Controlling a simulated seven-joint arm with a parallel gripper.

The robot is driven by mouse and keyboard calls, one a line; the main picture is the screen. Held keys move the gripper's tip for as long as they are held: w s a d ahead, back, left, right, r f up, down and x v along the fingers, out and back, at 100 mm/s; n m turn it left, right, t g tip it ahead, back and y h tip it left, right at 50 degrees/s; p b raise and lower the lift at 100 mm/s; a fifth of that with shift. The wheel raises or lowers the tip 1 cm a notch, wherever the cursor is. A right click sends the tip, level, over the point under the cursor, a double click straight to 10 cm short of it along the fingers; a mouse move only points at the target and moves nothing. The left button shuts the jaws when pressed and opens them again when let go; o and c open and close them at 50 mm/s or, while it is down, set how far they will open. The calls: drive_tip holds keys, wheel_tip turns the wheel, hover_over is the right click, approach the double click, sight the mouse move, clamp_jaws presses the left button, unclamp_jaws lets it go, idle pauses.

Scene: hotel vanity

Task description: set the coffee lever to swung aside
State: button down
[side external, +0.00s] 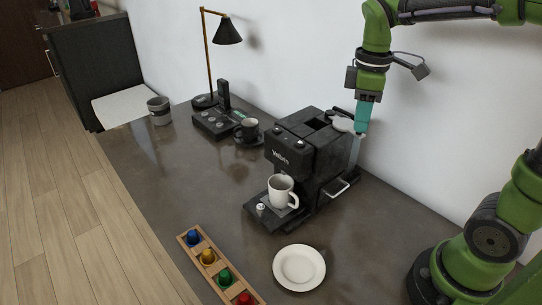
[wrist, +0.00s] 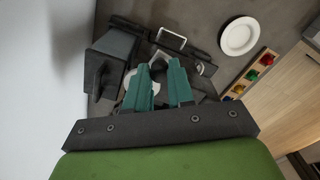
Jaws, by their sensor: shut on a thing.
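The black coffee machine (side external: 312,150) stands on the dark counter, and it also shows beyond my fingers in the wrist view (wrist: 118,45). Its pale metal coffee lever (side external: 340,121) is at the top, on the side toward the wall. My gripper (side external: 361,131) points down at the lever's end, beside the machine's rear top edge. In the wrist view my teal fingers (wrist: 163,68) are a little apart and shut on the lever's end, which they largely hide. The lever's exact angle is hard to tell.
A white cup (side external: 281,190) stands on the machine's drip tray. A metal loop handle (side external: 338,188) sticks out at the machine's side. A white plate (side external: 299,267) and a capsule tray (side external: 216,262) lie in front. A lamp (side external: 229,31) stands behind; the wall is close.

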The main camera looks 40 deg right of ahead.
drive_tip(key=shift+d, duration=0.1)
idle(0.3)
drive_tip(key=c, duration=1)
unclamp_jaws()
drive_tip(key=shift+o, duration=0.2)
wheel_tip(320, 180, up, 17)
